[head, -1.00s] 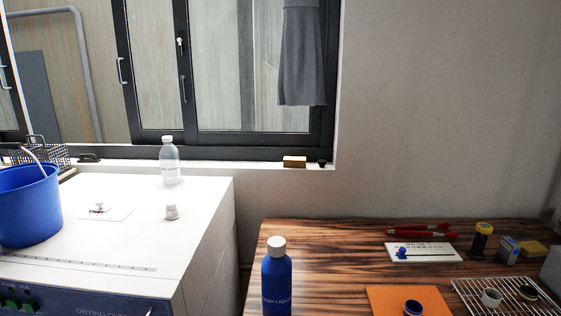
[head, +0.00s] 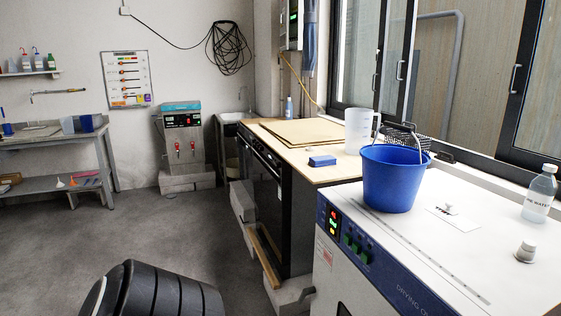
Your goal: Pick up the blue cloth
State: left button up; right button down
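A small blue block-shaped item (head: 322,160) lies on the light wooden counter top, left of the blue bucket. It may be a folded cloth, but it is too small to tell. A blue-grey hanging (head: 308,45) is partly visible beside the window, and its material is unclear. Neither of my grippers is in view.
The blue bucket (head: 393,180) stands on the white drying oven (head: 470,235), near a clear jug (head: 359,130). A labelled bottle (head: 539,195) and a small white-grey item (head: 525,251) are at right. Grey floor (head: 190,235) is open at left.

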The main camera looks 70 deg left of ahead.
aim_at(317, 161)
jog(key=u, duration=1.95)
jog(key=i+j+z, duration=0.1)
jog(key=i+j, duration=0.2)
jog(key=i+j+z, duration=0.1)
jog(key=i+j, duration=0.4)
jog(key=j, duration=0.15)
jog(key=i+j+z, duration=0.25)
jog(key=i+j, duration=0.25)
jog(key=j, duration=0.2)
jog(key=i+j+z, duration=0.1)
jog(key=j, duration=0.25)
jog(key=i+j+z, duration=0.1)
jog(key=i+j, duration=0.2)
jog(key=j, duration=0.15)
jog(key=i+j+z, duration=0.1)
jog(key=j, duration=0.3)
jog(key=i, duration=0.1)
